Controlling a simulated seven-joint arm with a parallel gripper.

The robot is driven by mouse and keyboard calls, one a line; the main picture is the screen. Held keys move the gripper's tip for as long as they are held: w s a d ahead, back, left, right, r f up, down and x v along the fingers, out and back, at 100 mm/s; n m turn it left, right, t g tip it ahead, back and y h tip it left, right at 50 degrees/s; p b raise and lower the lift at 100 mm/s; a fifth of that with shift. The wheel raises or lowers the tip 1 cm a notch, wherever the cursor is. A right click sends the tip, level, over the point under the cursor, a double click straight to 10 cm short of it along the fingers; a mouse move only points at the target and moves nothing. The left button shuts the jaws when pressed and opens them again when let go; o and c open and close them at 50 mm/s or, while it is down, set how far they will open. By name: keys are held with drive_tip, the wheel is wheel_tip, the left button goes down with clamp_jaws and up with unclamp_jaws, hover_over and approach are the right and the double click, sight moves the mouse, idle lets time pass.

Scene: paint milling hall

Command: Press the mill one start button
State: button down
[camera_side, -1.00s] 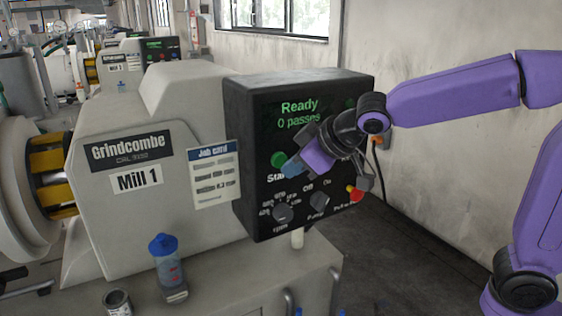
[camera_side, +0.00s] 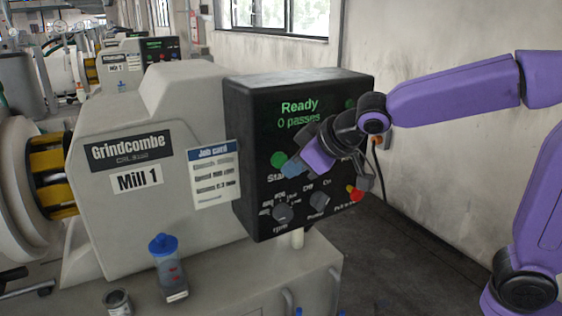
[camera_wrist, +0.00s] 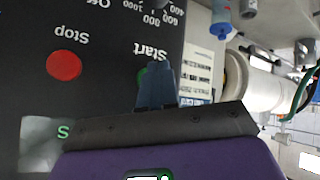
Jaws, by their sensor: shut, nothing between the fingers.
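The mill one start button (camera_side: 279,159) is a round green button on the black control box (camera_side: 250,190), with "Start" lettering below it, partly covered. My gripper (camera_side: 291,169) has its blue fingertips together, just right of and below the button in the side view. In the wrist view the shut fingertips (camera_wrist: 157,82) overlap the start button (camera_wrist: 141,76), leaving only a green sliver showing. I cannot tell whether they touch it. The screen (camera_side: 299,113) reads "Ready" and "0 passes".
A red stop button (camera_wrist: 64,65) lies beside the fingers in the wrist view. A red and yellow knob (camera_side: 355,193) and grey dials (camera_side: 283,212) sit low on the box. A job card (camera_side: 213,175) hangs left. A blue-capped bottle (camera_side: 169,267) stands below.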

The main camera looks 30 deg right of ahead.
drive_tip(key=shift+w, duration=0.1)
drive_tip(key=shift+w, duration=0.3)
drive_tip(key=shift+w, duration=0.5)
idle(0.8)
drive_tip(key=shift+s, duration=0.9)
drive_tip(key=s, duration=0.5)
idle(0.5)
idle(0.6)
